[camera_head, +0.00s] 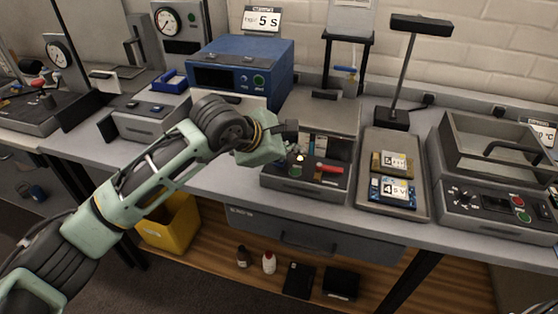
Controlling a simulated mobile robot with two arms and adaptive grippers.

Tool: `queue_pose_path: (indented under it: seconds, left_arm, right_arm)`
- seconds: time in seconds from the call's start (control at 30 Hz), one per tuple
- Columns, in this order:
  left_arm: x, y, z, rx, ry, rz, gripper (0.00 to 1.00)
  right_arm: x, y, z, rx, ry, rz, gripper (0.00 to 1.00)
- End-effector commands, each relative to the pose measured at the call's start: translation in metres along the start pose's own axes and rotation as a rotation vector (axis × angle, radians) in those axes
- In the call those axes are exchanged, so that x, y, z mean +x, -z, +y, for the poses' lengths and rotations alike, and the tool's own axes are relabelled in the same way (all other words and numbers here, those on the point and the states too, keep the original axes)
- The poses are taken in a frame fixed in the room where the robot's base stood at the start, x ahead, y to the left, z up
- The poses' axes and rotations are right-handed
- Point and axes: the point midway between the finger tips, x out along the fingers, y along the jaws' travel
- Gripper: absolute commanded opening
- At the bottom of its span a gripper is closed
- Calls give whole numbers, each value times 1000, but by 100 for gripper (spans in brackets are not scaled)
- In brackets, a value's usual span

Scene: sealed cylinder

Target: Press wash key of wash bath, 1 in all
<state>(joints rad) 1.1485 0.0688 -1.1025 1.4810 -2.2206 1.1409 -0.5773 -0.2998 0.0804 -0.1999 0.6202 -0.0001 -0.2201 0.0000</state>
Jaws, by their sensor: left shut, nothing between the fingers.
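My left arm comes in from the left and ends in my left gripper (288,141). It is shut and empty, above the back left of a small dark control unit (306,181). This unit has a green key (296,171) and a red part (329,169) on top. I cannot tell whether the gripper touches anything. The frames do not make clear which device is the wash bath. A grey basin-like device (490,207) with a handle and red and green keys stands at the right. My right gripper is out of view.
A grey tray (369,202) with cards marked 5 V and 4 S V lies right of the control unit. A dark lamp-like stand (392,118) rises behind it. A yellow bin (172,222) and small bottles are below the bench. Some bare bench (222,178) lies at the front.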

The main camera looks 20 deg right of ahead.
Motion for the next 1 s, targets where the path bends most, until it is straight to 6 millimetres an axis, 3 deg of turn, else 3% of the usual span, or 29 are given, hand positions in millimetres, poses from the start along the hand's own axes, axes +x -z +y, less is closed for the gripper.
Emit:
queue_pose_path:
  seconds: [1.0]
  left_arm:
    - [-13, -9, 10, 0, 0, 1, 0]
  right_arm:
    - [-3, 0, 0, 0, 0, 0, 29]
